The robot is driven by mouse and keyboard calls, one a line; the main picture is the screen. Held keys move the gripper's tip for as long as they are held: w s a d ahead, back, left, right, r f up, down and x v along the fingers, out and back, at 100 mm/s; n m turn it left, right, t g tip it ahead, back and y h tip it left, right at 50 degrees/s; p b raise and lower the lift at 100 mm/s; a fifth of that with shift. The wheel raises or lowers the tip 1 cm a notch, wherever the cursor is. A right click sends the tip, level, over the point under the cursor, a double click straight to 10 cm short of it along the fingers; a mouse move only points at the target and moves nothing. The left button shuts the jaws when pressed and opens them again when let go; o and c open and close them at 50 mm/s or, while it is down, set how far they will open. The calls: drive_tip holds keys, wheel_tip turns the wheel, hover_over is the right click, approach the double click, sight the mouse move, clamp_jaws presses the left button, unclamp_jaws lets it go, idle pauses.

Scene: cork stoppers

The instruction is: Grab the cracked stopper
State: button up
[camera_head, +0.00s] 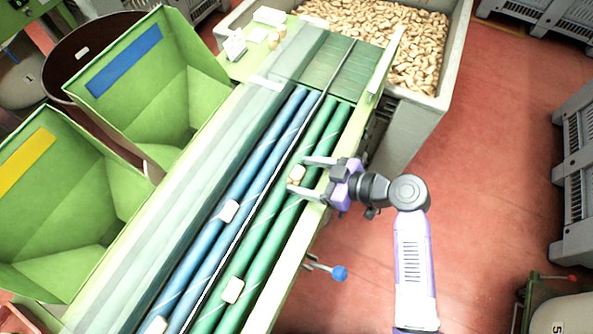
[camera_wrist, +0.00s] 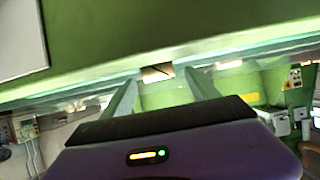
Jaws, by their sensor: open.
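A small pale cork stopper (camera_head: 297,174) lies on the green rollers (camera_head: 268,215) in the head view, between the fingertips of my gripper (camera_head: 299,175). In the wrist view a stopper (camera_wrist: 157,73) with a dark, crack-like line across its face sits between the two finger ends. My gripper is open, with one finger on each side of the stopper; I cannot tell whether either finger touches it. Other pale stoppers lie on the rollers: one (camera_head: 229,211) on the blue pair, one (camera_head: 232,290) farther down the green pair, and one (camera_head: 155,325) at the bottom edge.
Blue rollers (camera_head: 205,245) run beside the green ones, divided by a thin rail. Two green bins, one with a blue label (camera_head: 124,60) and one with a yellow label (camera_head: 27,161), stand at left. A grey crate (camera_head: 452,62) full of corks stands behind. A blue-knobbed lever (camera_head: 340,273) sticks out below my gripper.

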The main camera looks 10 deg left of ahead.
drive_tip(key=shift+w+a+f, duration=0.25)
drive_tip(key=shift+a+f, duration=0.05)
drive_tip(key=shift+a, duration=0.2)
drive_tip(key=c, duration=1.4)
drive_tip(key=shift+r, duration=0.15)
